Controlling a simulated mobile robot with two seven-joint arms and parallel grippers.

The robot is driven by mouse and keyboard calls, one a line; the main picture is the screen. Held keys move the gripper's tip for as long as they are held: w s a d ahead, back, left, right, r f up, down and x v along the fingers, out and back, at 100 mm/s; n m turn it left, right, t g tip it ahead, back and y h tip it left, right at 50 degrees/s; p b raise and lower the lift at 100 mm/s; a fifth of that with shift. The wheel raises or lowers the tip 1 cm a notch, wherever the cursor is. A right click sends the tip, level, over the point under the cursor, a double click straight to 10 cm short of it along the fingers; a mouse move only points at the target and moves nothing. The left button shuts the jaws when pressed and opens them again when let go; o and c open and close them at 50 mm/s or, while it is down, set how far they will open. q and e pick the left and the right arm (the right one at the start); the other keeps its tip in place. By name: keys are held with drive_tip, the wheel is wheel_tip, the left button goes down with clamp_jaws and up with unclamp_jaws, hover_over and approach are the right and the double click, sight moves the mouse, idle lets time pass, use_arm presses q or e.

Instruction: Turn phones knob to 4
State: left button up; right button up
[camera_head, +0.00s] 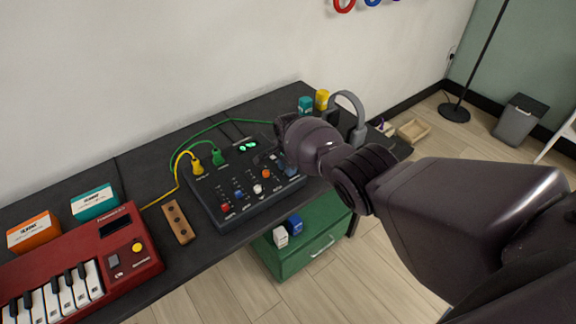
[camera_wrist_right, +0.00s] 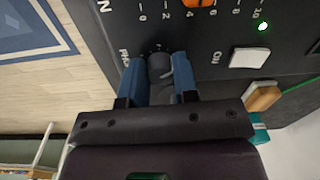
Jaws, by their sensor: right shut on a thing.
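The dark mixer (camera_head: 228,214) lies on the black table in the head view. Its right end is partly hidden by my right arm. In the right wrist view, the phones knob (camera_wrist_right: 158,66) is a small dark knob beside a partly covered label starting "PHO". My right gripper (camera_wrist_right: 160,76) has its blue fingers on both sides of this knob and is shut on it. In the head view my right gripper (camera_head: 288,166) is over the mixer's right end, mostly hidden by my wrist. The knob's pointer and setting cannot be read. My left gripper is not in view.
On the panel near the knob are a white button (camera_wrist_right: 249,58), a lit green lamp (camera_wrist_right: 263,26) and an orange cap (camera_wrist_right: 199,2) by a scale. Grey headphones (camera_head: 351,104) stand behind my arm. A red keyboard (camera_head: 130,262) and wooden block (camera_head: 178,222) lie left of the mixer.

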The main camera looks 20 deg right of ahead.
idle(0.3)
drive_tip(key=o, duration=0.9)
drive_tip(key=shift+r, duration=0.15)
